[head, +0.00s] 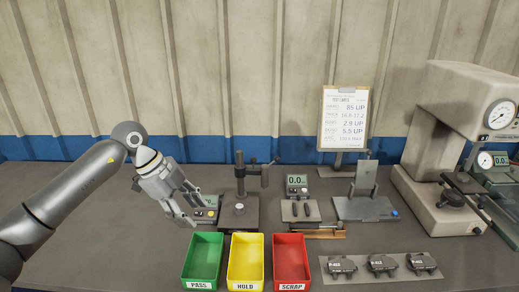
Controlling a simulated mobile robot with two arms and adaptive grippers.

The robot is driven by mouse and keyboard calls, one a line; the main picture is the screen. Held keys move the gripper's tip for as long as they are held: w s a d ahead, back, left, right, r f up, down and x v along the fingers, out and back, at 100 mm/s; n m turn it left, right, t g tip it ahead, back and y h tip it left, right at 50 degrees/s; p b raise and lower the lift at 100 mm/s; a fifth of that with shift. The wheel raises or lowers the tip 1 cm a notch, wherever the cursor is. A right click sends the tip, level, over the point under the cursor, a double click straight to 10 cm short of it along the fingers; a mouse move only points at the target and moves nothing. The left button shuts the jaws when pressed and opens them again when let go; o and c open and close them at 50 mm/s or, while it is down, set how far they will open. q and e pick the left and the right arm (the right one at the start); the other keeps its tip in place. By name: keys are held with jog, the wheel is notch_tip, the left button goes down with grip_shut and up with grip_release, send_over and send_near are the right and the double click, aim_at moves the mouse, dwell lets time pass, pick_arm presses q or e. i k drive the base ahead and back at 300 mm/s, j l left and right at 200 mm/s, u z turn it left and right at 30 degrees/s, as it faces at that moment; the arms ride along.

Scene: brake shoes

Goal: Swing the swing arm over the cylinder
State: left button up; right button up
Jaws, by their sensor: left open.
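A dark stand with an upright post (240,180) is on the bench left of centre. The swing arm (256,168) reaches from the upper post to the right, with a short dark piece at its end. A small round pale part (239,208), perhaps the cylinder, sits on the stand's base below; the swing arm points away to its right. My left gripper (201,219) is open and empty, left of the stand and apart from the swing arm. Its fingers point down and right, partly hiding a small gauge with a display. My right gripper is out of view.
Green (202,260), yellow (245,261) and red (290,261) bins stand in front. A small gauge (298,190) and a plate fixture (365,195) are to the right. A large press (450,130) is far right. Several brake pads (382,263) lie front right.

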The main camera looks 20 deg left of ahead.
aim_at(264, 171)
jog(key=i, duration=1.3)
